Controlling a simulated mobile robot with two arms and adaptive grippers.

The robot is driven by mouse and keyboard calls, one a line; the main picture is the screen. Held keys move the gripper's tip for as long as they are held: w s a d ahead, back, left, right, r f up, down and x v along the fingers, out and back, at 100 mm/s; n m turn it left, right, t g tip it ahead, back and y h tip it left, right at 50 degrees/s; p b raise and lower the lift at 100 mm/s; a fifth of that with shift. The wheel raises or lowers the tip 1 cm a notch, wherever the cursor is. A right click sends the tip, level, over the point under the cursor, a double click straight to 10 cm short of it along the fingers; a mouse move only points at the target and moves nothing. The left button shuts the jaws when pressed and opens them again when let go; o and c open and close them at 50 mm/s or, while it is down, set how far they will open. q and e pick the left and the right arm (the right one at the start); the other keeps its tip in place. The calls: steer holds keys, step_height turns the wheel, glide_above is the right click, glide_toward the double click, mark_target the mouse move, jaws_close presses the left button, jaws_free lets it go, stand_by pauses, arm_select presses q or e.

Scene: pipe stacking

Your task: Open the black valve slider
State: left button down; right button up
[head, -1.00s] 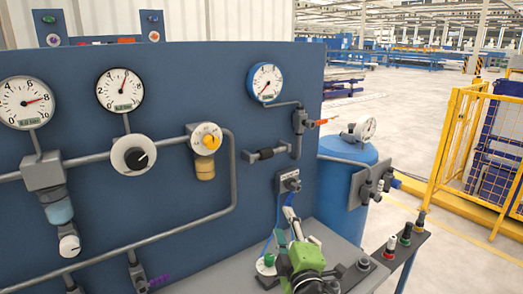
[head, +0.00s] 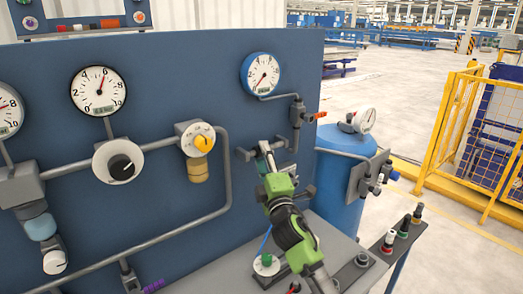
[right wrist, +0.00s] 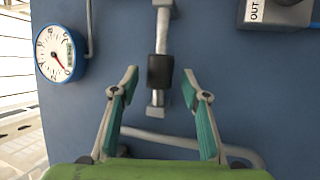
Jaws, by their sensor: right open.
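The black valve slider (right wrist: 160,72) is a short dark sleeve on a thin grey pipe on the blue panel. In the right wrist view it lies between my right gripper's two open fingers, with a gap on each side. My right gripper (head: 264,151) reaches up to the panel in the head view, and its fingers largely hide the slider there. Only the grey pipe ends show on either side. Whether the fingertips reach as deep as the slider I cannot tell. My left gripper is not in view.
A blue-rimmed gauge (head: 262,73) and a red-handled valve (head: 300,113) are above the slider. A yellow-knobbed regulator (head: 197,139) is to the left. A blue tank (head: 339,182) stands right of the panel. Below is a grey bench (head: 222,275) with small fittings.

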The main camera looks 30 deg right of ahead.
steer(key=shift+x, duration=0.8)
steer(key=shift+w, duration=0.2)
steer(key=shift+s, duration=0.1)
steer(key=c, duration=1.1)
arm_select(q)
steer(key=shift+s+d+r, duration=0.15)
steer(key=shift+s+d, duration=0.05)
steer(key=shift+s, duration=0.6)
arm_select(e)
steer(key=shift+d, duration=0.1)
jaws_close()
